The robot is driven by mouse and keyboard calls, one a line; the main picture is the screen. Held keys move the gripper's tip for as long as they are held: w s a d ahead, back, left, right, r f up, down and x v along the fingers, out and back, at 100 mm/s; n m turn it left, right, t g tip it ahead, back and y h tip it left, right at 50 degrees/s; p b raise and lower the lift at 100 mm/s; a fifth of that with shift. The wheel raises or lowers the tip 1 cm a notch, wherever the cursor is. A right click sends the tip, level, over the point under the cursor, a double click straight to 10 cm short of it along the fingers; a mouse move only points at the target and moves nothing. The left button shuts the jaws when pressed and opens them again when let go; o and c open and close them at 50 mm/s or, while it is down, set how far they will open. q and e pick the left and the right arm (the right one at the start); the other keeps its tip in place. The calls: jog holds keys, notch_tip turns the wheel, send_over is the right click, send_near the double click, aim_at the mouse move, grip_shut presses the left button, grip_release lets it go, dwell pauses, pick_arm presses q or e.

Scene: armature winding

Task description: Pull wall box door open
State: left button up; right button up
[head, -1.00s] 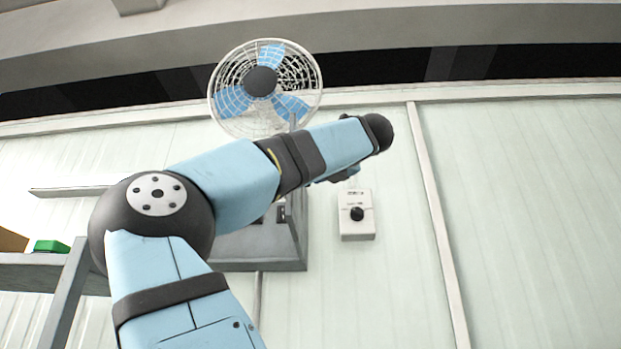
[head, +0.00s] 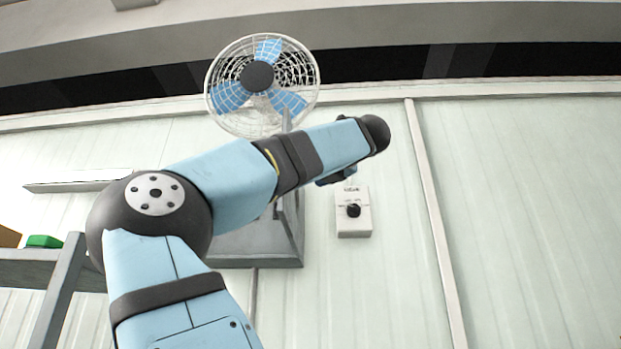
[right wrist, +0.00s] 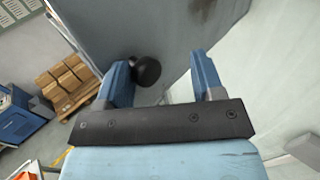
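The wall box (head: 250,250) is a grey box on the wall below the fan, mostly hidden behind my arm in the head view. In the right wrist view a large grey panel (right wrist: 200,25), which looks like its door, carries a round black knob (right wrist: 147,71). My right gripper (right wrist: 161,68) has its two blue fingers apart. The knob shows between them, close to the left finger; I cannot tell if they touch. In the head view this gripper is mostly hidden behind the arm. My left gripper is not in view.
A wall fan (head: 262,85) hangs above the box. A white switch box (head: 353,213) with a black dial is to its right. A shelf (head: 40,268) with a green item (head: 44,241) stands at the left. The right wall is clear.

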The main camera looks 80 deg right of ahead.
jog(key=b+v, duration=0.1)
jog(key=v, duration=1.3)
jog(key=shift+b, duration=0.3)
jog(key=shift+w, duration=0.15)
